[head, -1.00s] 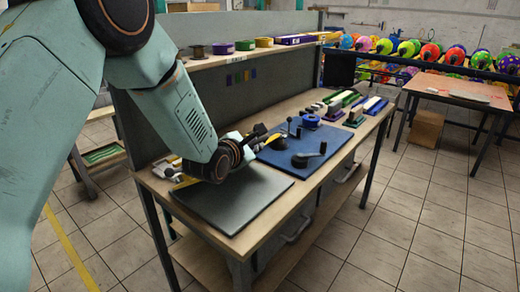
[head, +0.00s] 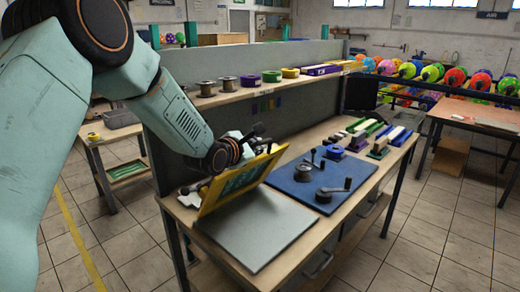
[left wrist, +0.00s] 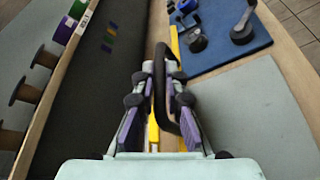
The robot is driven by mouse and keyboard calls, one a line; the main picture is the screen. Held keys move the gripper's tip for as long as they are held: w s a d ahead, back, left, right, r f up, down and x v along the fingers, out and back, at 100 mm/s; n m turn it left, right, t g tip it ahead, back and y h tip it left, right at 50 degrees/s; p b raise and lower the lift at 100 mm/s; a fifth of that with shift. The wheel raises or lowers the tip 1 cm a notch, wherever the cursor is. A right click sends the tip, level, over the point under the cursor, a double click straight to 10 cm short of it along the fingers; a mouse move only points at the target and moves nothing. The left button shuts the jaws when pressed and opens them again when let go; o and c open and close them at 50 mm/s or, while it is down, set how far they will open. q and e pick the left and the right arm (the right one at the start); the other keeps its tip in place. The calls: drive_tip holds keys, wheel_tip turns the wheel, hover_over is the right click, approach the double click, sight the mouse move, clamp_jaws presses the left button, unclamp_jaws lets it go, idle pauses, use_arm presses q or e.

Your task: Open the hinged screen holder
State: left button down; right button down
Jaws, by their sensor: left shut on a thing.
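The hinged screen holder (head: 238,182) is a yellow frame around a green screen. In the head view it stands tilted up along the far-left edge of a flat grey plate (head: 262,228). My left gripper (head: 254,138) is at the frame's raised top edge. In the left wrist view my left gripper (left wrist: 157,80) is closed around a black loop-shaped handle (left wrist: 173,88), with the yellow frame (left wrist: 153,130) edge-on behind the fingers. The gripper hides part of the handle and frame. My right gripper is not in view.
A blue board (head: 320,182) with dark cranks lies right of the plate. A shelf (head: 255,89) with spools runs along the back panel. The floor in front of the bench is clear.

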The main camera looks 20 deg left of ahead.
use_arm(q)
drive_tip(key=shift+w+a+r, duration=0.1)
drive_tip(key=shift+a, duration=0.2)
idle(0.4)
drive_tip(key=c, duration=1.4)
unclamp_jaws()
drive_tip(key=d+v, duration=0.1)
drive_tip(key=v, duration=1.1)
drive_tip(key=shift+a, duration=0.45)
